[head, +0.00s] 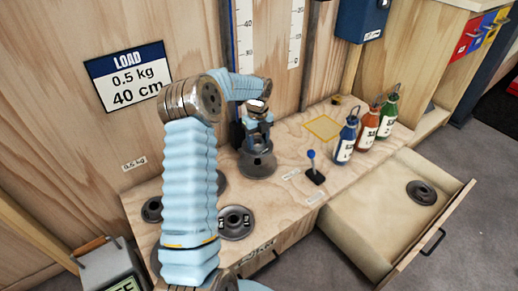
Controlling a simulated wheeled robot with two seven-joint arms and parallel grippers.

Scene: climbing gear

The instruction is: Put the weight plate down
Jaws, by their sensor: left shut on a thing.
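My left gripper (259,136) reaches over the wooden bench from the left and points down. It is shut on a dark grey weight plate (258,165), held by its raised middle near the back wall. Whether the plate touches the bench top is hard to tell. Another dark plate (236,222) with white labels lies nearer the front, partly behind my arm. More plates show beside my arm, one of them at the left (152,210). My right gripper is not in view.
A blue-knobbed lever (312,168) stands right of the held plate. A yellow square outline (323,128) on the bench is empty. Blue (347,140), orange (368,128) and green (389,113) bottles stand at the right. The open drawer (350,240) holds a dark plate (421,193).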

